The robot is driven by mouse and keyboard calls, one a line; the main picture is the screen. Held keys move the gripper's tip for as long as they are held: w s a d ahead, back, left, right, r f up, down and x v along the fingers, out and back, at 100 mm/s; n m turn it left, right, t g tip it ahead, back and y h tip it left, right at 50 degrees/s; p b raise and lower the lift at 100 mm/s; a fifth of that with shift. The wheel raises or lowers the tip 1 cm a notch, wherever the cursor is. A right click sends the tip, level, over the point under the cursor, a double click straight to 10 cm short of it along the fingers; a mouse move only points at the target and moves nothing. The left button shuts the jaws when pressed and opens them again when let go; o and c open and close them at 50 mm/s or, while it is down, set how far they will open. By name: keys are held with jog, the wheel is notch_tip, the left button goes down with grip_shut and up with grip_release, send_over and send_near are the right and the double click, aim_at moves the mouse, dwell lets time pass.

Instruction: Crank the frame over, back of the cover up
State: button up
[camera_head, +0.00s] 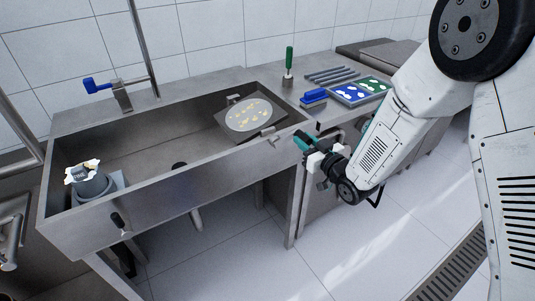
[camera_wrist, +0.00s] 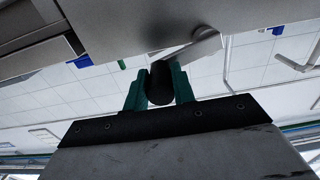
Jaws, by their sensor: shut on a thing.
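The round grey cover (camera_head: 249,114) lies in its square frame (camera_head: 266,131) at the right end of the sink. Its upper face carries yellowish patches, and it looks nearly flat. My gripper (camera_head: 301,142) is outside the sink's front wall, close to the frame's end. In the wrist view my gripper (camera_wrist: 160,88) has its green fingers shut on the black crank grip (camera_wrist: 160,78). A grey crank arm (camera_wrist: 196,47) runs from the grip towards the sink wall. In the head view the grip is hidden by my fingers.
The steel sink (camera_head: 150,192) has a grey bowl-like part (camera_head: 92,187) at its left end and a black handle (camera_head: 118,221) on its front.

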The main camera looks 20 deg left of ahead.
dwell(0.4)
jog(key=shift+w+d+f, duration=0.15)
jog(key=shift+f, duration=0.65)
jog(key=o, duration=1.9)
jog(key=shift+v, duration=3.95)
